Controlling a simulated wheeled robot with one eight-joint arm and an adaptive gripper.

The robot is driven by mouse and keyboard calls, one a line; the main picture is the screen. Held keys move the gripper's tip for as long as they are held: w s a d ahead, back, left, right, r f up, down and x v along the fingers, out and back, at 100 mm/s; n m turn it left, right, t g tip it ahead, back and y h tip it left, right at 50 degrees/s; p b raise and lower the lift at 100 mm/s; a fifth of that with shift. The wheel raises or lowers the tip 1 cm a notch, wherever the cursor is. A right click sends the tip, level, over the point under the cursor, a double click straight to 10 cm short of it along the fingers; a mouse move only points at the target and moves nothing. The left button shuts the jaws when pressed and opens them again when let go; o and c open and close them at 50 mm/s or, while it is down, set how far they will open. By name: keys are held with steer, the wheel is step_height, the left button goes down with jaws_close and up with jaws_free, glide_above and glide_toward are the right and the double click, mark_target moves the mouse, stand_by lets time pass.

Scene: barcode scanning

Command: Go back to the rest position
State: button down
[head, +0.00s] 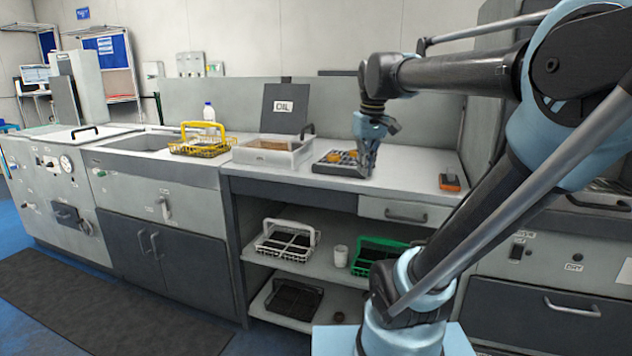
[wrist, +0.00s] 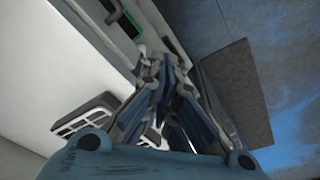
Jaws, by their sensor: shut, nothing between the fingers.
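My gripper (head: 368,158) hangs from my raised arm above the front of the worktop, in front of the dark tray (head: 338,168) with orange pieces in the head view. Its fingers point down and are shut with nothing between them. In the wrist view my gripper (wrist: 172,135) shows its fingers close together, with the worktop edge and shelves on the left and the floor on the right. An orange and dark scanner-like device (head: 450,182) lies on the worktop to the right of my gripper, apart from it.
A white bin (head: 250,156) and a yellow wire basket (head: 205,148) stand left of the tray. A sign board reading "OIL" (head: 284,118) stands behind. A white basket (head: 272,252) and a green basket (head: 362,268) sit on the shelf below. A dark mat (head: 100,310) lies on the floor.

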steer(key=s+d+f+m, duration=0.2)
steer(key=s+f, duration=0.5)
steer(key=f, duration=0.4)
steer(key=s+d+f+m, duration=0.2)
steer(key=s+f, duration=0.5)
steer(key=f, duration=0.4)
steer(key=shift+d+h, duration=0.3)
steer(key=shift+d, duration=0.35)
steer(key=shift+w, duration=0.1)
steer(key=shift+w+f, duration=0.15)
steer(key=shift+w, duration=0.3)
steer(key=shift+d, duration=0.1)
